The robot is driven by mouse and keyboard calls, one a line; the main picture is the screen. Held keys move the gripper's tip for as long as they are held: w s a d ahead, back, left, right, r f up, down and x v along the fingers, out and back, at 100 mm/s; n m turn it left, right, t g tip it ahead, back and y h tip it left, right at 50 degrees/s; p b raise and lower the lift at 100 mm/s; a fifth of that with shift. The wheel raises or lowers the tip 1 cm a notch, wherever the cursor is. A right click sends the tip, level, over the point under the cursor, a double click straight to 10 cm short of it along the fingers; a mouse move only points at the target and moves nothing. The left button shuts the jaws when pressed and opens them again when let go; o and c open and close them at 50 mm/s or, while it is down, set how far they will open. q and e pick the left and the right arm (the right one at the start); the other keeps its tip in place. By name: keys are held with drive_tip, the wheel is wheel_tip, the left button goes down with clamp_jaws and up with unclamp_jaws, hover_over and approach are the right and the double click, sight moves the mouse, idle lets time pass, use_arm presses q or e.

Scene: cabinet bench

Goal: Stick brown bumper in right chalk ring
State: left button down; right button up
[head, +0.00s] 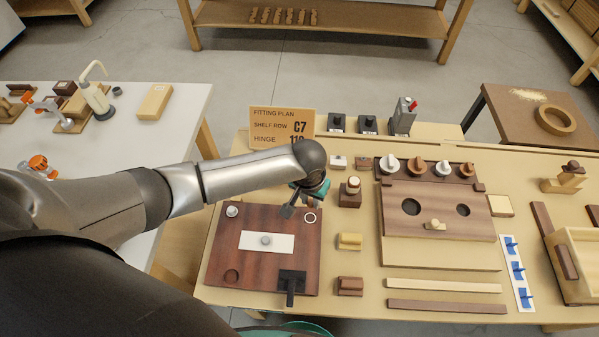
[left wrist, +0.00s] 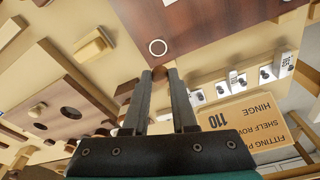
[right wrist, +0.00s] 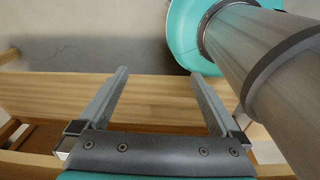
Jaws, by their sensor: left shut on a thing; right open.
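The brown bumper (left wrist: 161,73) is a small dark piece between the fingertips of my left gripper (left wrist: 162,76), which is shut on it. The right chalk ring (head: 309,217) is a white circle near the far right corner of the dark brown board (head: 225,250). In the left wrist view the ring (left wrist: 158,47) lies just beyond the fingertips, with a small gap in the picture. In the head view my left gripper (head: 301,204) is over that corner, and the bumper is hard to make out. My right gripper (right wrist: 160,75) is open and empty by a wooden edge.
On the board are a pale round knob (head: 231,211), a white plate (head: 252,241) and a black bracket (head: 291,281). The fitting plan sign (head: 283,124) stands behind.

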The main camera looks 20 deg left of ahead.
use_arm(q)
drive_tip(key=shift+s+d+f, duration=0.1)
drive_tip(key=shift+f, duration=0.2)
drive_tip(key=shift+s+f+b, duration=0.1)
drive_tip(key=shift+f+b, duration=0.3)
drive_tip(key=shift+b, duration=0.4)
wheel_tip(320, 180, down, 3)
drive_tip(key=b, duration=0.4)
drive_tip(key=shift+f, duration=0.2)
drive_tip(key=shift+f+b, duration=0.4)
drive_tip(key=shift+f, duration=0.4)
use_arm(e)
wheel_tip(320, 180, down, 6)
drive_tip(key=s, duration=0.1)
drive_tip(key=shift+f, duration=0.15)
use_arm(q)
drive_tip(key=shift+p, duration=0.8)
use_arm(e)
drive_tip(key=shift+s+r, duration=0.1)
drive_tip(key=shift+r, duration=0.65)
use_arm(q)
drive_tip(key=c, duration=1.3)
unclamp_jaws()
clamp_jaws()
